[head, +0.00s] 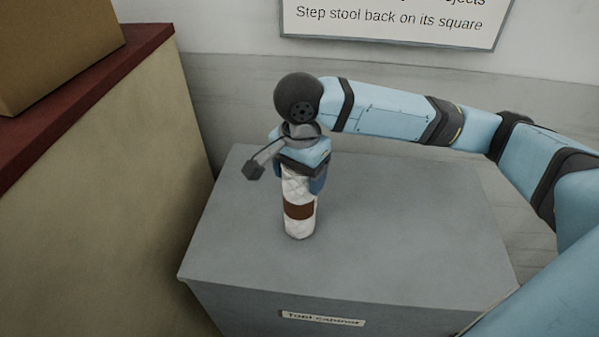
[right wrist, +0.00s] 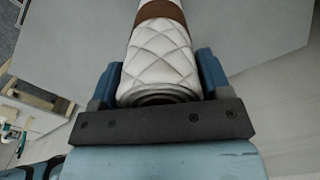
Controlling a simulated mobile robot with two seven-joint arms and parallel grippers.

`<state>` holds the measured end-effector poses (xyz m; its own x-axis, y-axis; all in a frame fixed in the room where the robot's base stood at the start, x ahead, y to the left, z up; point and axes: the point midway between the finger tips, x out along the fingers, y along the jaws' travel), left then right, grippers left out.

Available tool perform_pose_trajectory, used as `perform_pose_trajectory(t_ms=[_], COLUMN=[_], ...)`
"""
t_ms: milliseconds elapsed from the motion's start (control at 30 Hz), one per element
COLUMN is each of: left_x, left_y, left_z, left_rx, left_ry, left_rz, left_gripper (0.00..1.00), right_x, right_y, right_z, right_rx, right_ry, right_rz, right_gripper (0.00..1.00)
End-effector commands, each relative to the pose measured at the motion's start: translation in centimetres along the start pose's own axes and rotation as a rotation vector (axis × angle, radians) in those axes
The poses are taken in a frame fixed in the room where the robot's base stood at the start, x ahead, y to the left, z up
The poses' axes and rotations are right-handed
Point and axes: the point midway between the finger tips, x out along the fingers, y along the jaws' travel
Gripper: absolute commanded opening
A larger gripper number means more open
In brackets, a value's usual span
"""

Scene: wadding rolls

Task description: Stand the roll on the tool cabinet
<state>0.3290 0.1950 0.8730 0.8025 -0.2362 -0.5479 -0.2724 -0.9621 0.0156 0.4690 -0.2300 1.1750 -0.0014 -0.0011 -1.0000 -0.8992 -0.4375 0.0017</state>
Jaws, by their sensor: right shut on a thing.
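The roll (head: 299,222) is white and quilted with a brown band around its middle. It is upright at the tool cabinet (head: 400,240), a grey box with a label on its front. The roll's lower end appears at the cabinet's top; I cannot tell for certain whether it touches. My right gripper (head: 303,177) is above, pointing down, shut on the roll's upper end. In the right wrist view the roll (right wrist: 160,55) lies between the two blue fingers (right wrist: 158,85). My left gripper is not in view.
A tall beige unit with a dark red top (head: 90,90) stands left of the cabinet, with a cardboard box (head: 55,45) on it. A sign (head: 395,20) hangs on the wall behind. The cabinet top around the roll is clear.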

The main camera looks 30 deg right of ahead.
Motion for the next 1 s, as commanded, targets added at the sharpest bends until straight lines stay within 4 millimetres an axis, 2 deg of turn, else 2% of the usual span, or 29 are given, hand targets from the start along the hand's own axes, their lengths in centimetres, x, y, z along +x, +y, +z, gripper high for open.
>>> perform_pose_trajectory(t_ms=[233, 267, 367, 733, 867, 1000], left_x=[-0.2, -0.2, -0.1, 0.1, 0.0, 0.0], left_y=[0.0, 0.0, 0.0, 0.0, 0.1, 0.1], left_z=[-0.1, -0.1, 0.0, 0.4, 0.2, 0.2], left_rx=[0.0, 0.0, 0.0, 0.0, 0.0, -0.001], left_ry=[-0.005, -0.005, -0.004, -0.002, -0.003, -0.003], left_rz=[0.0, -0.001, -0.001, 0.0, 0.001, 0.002], left_gripper=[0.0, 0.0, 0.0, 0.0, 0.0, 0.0], right_x=[0.1, 0.2, 0.2, 0.0, -2.1, -5.3], right_y=[0.0, 0.0, 0.0, 0.0, -0.1, -0.1], right_z=[0.0, 0.0, 0.0, 0.0, 0.1, 0.1], right_rx=[0.0, 0.0, 0.0, -0.001, -0.001, -0.002], right_ry=[-0.001, -0.001, -0.001, 0.001, 0.0, 0.0], right_rz=[0.001, 0.0, 0.0, -0.002, -0.004, -0.006], right_gripper=[0.36, 0.73, 0.96, 0.96, 0.96, 0.96])
